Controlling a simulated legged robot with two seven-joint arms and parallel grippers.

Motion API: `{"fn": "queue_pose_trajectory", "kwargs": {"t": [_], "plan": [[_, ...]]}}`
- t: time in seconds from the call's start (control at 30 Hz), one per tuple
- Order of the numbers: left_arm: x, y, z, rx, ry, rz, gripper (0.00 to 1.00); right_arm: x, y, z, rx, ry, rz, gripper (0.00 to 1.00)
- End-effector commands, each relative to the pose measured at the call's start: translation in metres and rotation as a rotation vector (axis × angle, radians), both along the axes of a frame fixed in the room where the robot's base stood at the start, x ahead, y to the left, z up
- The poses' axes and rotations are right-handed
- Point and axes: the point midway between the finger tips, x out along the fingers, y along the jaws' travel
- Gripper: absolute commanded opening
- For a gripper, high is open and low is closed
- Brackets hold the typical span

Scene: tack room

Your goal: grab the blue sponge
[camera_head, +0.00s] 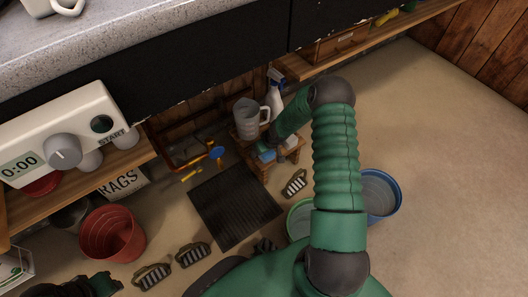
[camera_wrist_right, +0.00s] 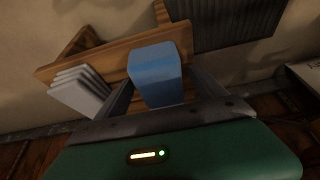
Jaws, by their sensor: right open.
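The blue sponge (camera_wrist_right: 155,72) sits on the wooden stool (camera_wrist_right: 115,57) and shows as a small blue patch in the head view (camera_head: 266,155). My right gripper (camera_wrist_right: 160,80) is open, with one finger on each side of the sponge's near part in the wrist view. I cannot tell whether the fingers touch it. In the head view my right arm reaches down to the stool, and the right gripper is mostly hidden. At the lower left of the head view, a dark and green part (camera_head: 90,287) looks like my left gripper; its jaws are unclear.
A grey jug (camera_head: 248,118) and a spray bottle (camera_head: 275,92) stand by the sponge. A stack of white-edged pieces (camera_wrist_right: 80,88) lies at the stool's end. A black mat (camera_head: 235,205), several brushes (camera_head: 193,254), a red bucket (camera_head: 111,233) and a blue bucket (camera_head: 381,192) are on the floor.

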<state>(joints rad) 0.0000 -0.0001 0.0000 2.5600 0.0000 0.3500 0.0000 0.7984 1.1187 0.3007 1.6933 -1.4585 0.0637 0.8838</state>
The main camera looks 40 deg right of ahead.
Motion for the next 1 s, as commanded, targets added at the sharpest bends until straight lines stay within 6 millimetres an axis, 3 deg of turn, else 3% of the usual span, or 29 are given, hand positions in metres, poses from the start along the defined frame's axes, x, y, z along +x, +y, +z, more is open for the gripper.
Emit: {"fn": "queue_pose_trajectory", "kwargs": {"t": [0.27,0.6,1.0], "plan": [[0.0,0.0,-0.0003,0.0,0.0,0.0,0.36,-0.0001,-0.0001,-0.0003,0.0,0.0,0.001,0.77],[0.0,0.0,-0.0003,0.0,0.0,0.0,0.36,-0.0002,0.0,-0.0004,0.0,0.0,0.001,0.33],[0.0,0.0,0.0093,0.0,0.0,0.0,0.36,-0.0006,-0.0002,0.0077,0.0,0.001,0.0,0.33]]}}
